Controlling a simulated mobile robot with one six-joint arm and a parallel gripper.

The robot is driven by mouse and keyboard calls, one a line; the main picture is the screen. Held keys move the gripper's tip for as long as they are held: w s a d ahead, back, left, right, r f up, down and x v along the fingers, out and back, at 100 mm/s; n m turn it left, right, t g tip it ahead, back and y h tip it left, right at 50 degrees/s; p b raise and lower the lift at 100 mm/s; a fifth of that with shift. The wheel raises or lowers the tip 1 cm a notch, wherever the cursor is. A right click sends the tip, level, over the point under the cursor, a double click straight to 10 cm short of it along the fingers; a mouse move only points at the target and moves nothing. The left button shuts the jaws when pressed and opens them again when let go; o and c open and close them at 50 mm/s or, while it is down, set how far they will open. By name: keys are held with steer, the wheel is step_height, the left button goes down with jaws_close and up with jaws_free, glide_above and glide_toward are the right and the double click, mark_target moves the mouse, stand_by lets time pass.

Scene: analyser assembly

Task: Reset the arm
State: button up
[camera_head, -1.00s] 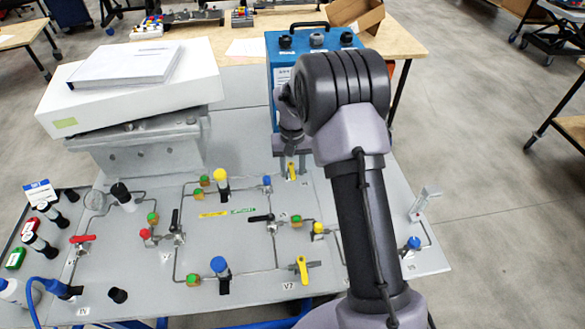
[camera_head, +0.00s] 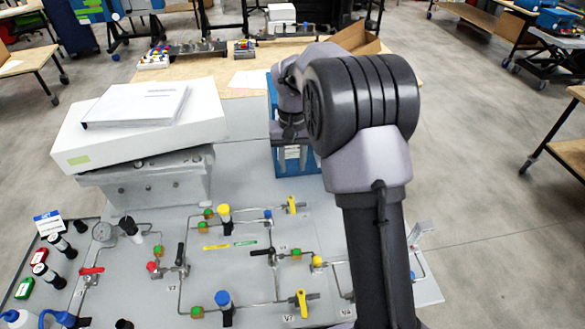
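My arm rises from the bottom right of the head view, over the right part of the grey analyser panel (camera_head: 240,275). Its big dark elbow joint stands in front of a blue case. My gripper (camera_head: 292,158) hangs below the wrist, left of the elbow, above the back edge of the panel and in front of the blue case (camera_head: 308,178). Its fingers point down and are small and partly unclear here. I see nothing held between them. The nearest yellow valve handle (camera_head: 291,205) is below the gripper, apart from it.
The panel carries valves, tubes and knobs. A white box (camera_head: 140,125) with a paper stack (camera_head: 135,103) stands at its back left. Bottles and tags sit at the far left. A wooden table (camera_head: 220,78) with a cardboard box (camera_head: 357,38) is behind. Open floor (camera_head: 480,190) lies to the right.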

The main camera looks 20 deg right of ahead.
stand_by(0.3)
steer(key=s+a+r+t+b, duration=0.3)
steer(key=s+a+r, duration=0.3)
steer(key=s+r, duration=0.45)
steer(key=s+a+f+m+t+y+b, duration=0.1)
steer(key=s+a, duration=0.1)
steer(key=s, duration=0.7)
steer(key=s+a+f+m+t+y+b, duration=0.1)
steer(key=s+a, duration=0.2)
steer(key=s, duration=0.7)
steer(key=shift+s+f+t, duration=0.25)
steer(key=shift+t, duration=0.15)
